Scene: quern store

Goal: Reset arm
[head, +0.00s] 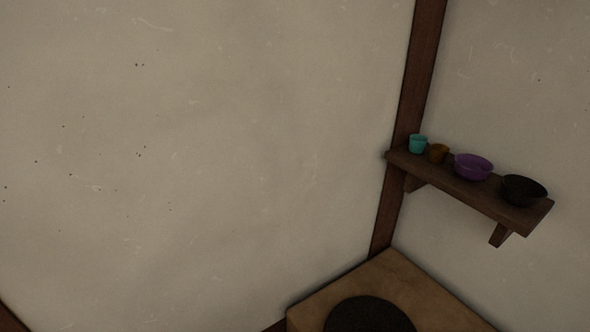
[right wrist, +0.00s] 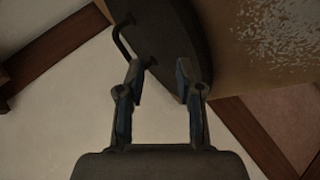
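My right gripper (right wrist: 160,76) shows in the right wrist view with its two fingers apart and nothing seen between them. Beyond the fingertips is a dark round quern stone (right wrist: 172,30) with a thin bent dark handle (right wrist: 119,42) at its left. The handle's end lies close to the left fingertip; I cannot tell whether they touch. In the head view, a dark round stone (head: 368,315) lies on a wooden top (head: 400,275) in the corner, cut off by the lower edge. Neither gripper shows in the head view, and my left gripper is out of sight.
A wooden wall shelf (head: 480,195) at the right holds a teal cup (head: 418,145), a brown cup (head: 438,154), a purple bowl (head: 473,168) and a dark bowl (head: 523,190). Pale specks (right wrist: 285,30) lie on a tan surface in the right wrist view. The left wall (head: 200,170) is bare.

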